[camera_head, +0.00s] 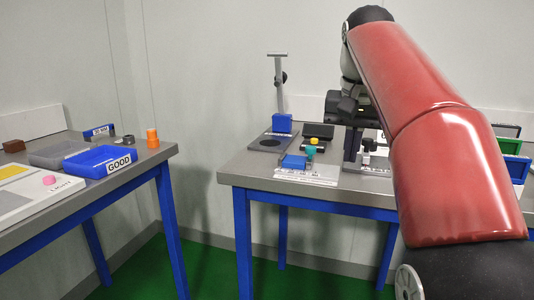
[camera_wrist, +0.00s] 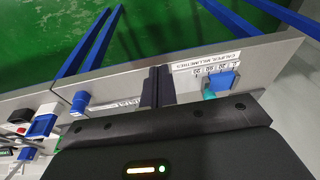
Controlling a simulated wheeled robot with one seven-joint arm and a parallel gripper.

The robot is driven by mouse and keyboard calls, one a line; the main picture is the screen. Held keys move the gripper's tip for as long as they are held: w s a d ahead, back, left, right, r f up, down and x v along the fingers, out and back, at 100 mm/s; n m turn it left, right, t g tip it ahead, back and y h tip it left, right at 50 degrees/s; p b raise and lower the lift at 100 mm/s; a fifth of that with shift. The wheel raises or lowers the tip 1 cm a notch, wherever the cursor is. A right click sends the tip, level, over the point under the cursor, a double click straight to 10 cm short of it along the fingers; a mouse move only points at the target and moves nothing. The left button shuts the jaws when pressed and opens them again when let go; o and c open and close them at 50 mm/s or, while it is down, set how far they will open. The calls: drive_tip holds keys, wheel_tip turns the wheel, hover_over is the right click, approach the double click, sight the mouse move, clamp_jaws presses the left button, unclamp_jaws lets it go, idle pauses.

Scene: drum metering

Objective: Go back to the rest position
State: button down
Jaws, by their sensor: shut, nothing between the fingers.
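My gripper (camera_head: 352,150) hangs from my red arm above the right-hand table (camera_head: 240,172), fingers pointing down. Its two dark fingers also show in the wrist view (camera_wrist: 158,76), side by side and shut with nothing between them. In the wrist view they lie over the grey table edge, with green floor beyond. In the head view my arm hides part of the table's right side.
A stand with a blue block (camera_head: 282,123), a blue piece on a white printed sheet (camera_head: 306,178) and a green bin (camera_head: 508,146) are on this table. The left table (camera_head: 150,160) holds a blue GOOD tray (camera_head: 100,161). Green floor (camera_head: 212,272) lies clear between the tables.

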drive_tip(key=s+f+n+t, duration=0.3)
drive_tip(key=s+f, duration=1.8)
drive_tip(key=f, duration=0.4)
drive_tip(key=shift+s+a+f, duration=0.2)
drive_tip(key=shift+s+f, duration=0.15)
drive_tip(key=shift+s, duration=0.05)
